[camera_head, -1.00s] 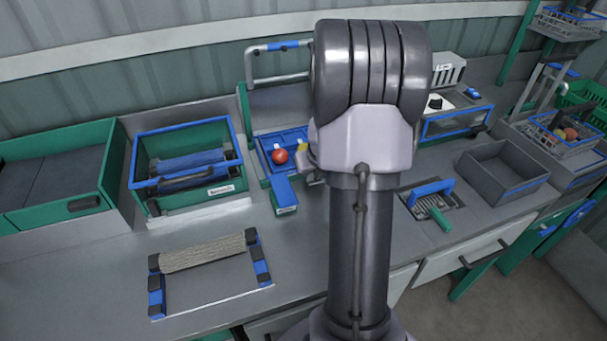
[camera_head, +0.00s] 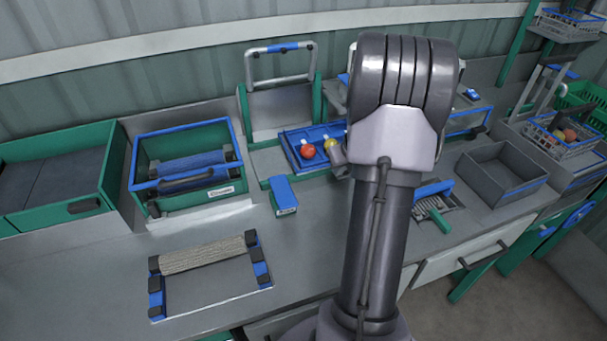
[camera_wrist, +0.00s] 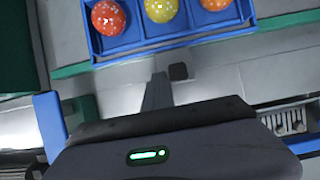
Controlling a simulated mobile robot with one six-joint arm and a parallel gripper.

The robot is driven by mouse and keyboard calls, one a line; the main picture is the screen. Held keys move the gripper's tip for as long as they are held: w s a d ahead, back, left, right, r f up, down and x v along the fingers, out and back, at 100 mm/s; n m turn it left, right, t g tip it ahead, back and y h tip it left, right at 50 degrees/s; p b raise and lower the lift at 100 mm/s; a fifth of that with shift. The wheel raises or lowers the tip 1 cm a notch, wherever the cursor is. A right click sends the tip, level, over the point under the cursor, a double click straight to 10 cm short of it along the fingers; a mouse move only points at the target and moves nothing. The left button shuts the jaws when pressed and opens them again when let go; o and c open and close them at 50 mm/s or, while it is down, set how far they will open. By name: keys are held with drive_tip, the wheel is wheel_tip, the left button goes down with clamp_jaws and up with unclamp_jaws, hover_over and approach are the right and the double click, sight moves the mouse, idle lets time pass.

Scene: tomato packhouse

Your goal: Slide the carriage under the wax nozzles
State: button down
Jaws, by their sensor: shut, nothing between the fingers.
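The carriage is a blue tray (camera_head: 290,153) with compartments, on the bench behind the blue-topped block. A red tomato (camera_head: 308,151) and a yellow one (camera_head: 330,144) show in it; my arm hides its right part. In the wrist view the tray (camera_wrist: 200,39) holds red, yellow and orange speckled tomatoes (camera_wrist: 109,17). My gripper (camera_head: 340,161) is shut and empty at the tray's front side, partly behind my arm. In the wrist view its fingers (camera_wrist: 165,84) are just in front of the front rim; I cannot tell if they touch. I cannot make out the wax nozzles.
A blue-topped block (camera_head: 284,193) stands in front of the tray. A tall handled frame (camera_head: 281,80) is behind it. A blue-edged housing (camera_head: 468,121) is to the right, partly hidden. A grey bin (camera_head: 500,170) and a green-handled brush (camera_head: 438,217) lie further right.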

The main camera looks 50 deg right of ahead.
drive_tip(key=shift+s+d, duration=0.1)
drive_tip(key=shift+d, duration=0.2)
drive_tip(key=shift+s+d+p, duration=0.65)
drive_tip(key=shift+s+d, duration=0.3)
drive_tip(key=shift+d, duration=0.8)
drive_tip(key=shift+s+d+p, duration=0.65)
drive_tip(key=shift+s+d, duration=0.35)
drive_tip(key=shift+d, duration=0.7)
drive_tip(key=shift+s+d+p, duration=0.65)
drive_tip(key=shift+s+d, duration=0.3)
drive_tip(key=shift+d, duration=0.8)
